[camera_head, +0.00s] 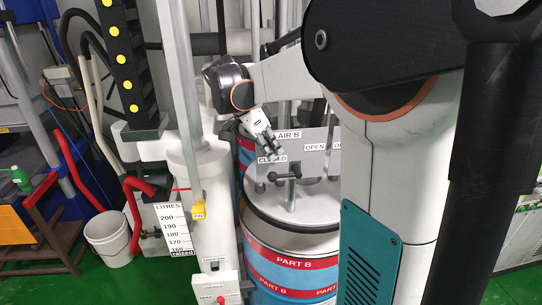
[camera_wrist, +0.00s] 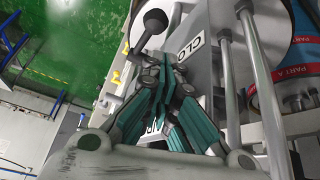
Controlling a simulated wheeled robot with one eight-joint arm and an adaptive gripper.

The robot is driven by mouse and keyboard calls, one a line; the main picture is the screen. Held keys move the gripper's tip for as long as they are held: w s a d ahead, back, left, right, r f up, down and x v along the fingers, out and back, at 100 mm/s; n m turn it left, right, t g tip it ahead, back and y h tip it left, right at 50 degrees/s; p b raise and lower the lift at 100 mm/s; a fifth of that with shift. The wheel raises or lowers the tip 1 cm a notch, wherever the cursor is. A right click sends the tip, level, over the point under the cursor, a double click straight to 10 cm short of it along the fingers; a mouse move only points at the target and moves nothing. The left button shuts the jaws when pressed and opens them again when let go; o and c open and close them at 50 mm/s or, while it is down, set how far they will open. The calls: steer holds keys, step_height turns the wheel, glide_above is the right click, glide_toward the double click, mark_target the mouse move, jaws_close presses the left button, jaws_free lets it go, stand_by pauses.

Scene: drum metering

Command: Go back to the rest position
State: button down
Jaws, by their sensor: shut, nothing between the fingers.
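My gripper (camera_head: 272,148) is shut and empty in the head view. It points down in front of the AIR B panel (camera_head: 305,158), just above a black-handled valve lever (camera_head: 286,176). From this angle I cannot tell whether it touches the panel or lever. In the wrist view, my gripper's teal-padded fingers (camera_wrist: 180,82) fill the middle. A black ball-ended lever (camera_wrist: 155,22) stands beyond them, and part of a CLOSED label (camera_wrist: 196,46) shows beside them.
A red and blue PART B drum (camera_head: 290,265) stands below the panel. Metal rods (camera_wrist: 262,80) run close to the fingers.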

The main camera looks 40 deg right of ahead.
steer(key=w+a+r, duration=0.1)
steer(key=w+a, duration=0.3)
steer(key=a, duration=0.4)
steer(key=s+a+f+n+t+y+b, duration=0.1)
steer(key=s+a+f+n+t+b, duration=0.2)
steer(key=f, duration=0.7)
steer(key=s+a+f+n+t+y+b, duration=0.2)
steer(key=s+a+f+n+b, duration=0.6)
steer(key=b, duration=0.6)
steer(key=s+a+f+n+t+y+b, duration=0.2)
steer(key=s+a+f+n+t+b, duration=0.2)
steer(key=s+f+n+b, duration=0.4)
step_height(320, 180, down, 5)
steer(key=shift+a+f+n, duration=0.2)
steer(key=shift+a+n, duration=0.6)
steer(key=shift+a, duration=0.05)
